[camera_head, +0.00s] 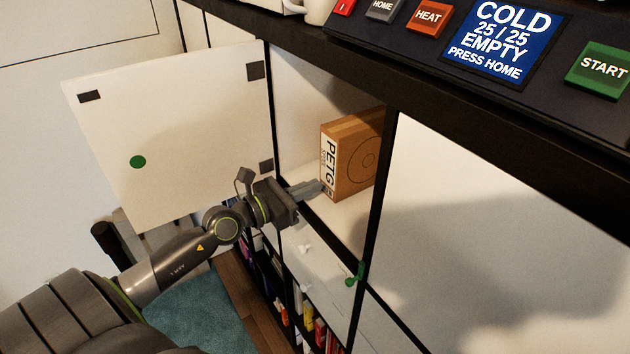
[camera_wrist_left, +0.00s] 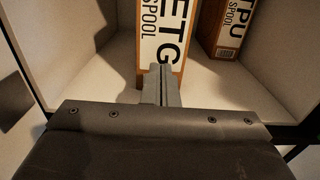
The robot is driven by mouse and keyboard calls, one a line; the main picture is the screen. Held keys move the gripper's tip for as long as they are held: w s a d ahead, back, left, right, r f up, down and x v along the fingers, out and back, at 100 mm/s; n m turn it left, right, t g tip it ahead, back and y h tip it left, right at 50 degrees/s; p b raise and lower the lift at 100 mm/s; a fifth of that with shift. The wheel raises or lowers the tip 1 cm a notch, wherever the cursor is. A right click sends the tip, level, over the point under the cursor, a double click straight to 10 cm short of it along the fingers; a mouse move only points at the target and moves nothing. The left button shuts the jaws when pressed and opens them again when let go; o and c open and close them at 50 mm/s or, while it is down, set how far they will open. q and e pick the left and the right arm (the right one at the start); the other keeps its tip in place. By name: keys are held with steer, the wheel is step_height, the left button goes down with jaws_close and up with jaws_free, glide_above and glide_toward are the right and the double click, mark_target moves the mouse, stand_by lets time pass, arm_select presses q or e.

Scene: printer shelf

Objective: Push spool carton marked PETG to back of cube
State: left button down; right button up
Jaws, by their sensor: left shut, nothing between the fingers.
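The brown spool carton marked PETG (camera_head: 352,155) stands upright inside an open shelf cube, its white label facing out to the left in the head view. In the left wrist view the PETG carton (camera_wrist_left: 166,38) stands straight ahead of the fingers. My left gripper (camera_head: 318,187) reaches into the cube opening with its fingers shut and empty. The fingertips (camera_wrist_left: 160,70) are at the lower part of the carton's label face; I cannot tell whether they touch it. My right gripper is not in view.
A second carton marked TPU (camera_wrist_left: 229,30) stands in the cube to the right in the wrist view. The cube's white door (camera_head: 185,130) is swung open at left. A printer panel (camera_head: 500,45) sits on top. Books stand on shelves below.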

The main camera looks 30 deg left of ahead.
mark_target(327, 181)
arm_select(q)
steer(key=shift+x, duration=0.85)
steer(key=p+x, duration=0.1)
steer(key=x, duration=0.2)
steer(key=shift+w+r, duration=0.1)
steer(key=shift+w, duration=0.05)
steer(key=shift+w+d, duration=0.15)
steer(key=shift+w, duration=0.15)
steer(key=shift+s, duration=0.15)
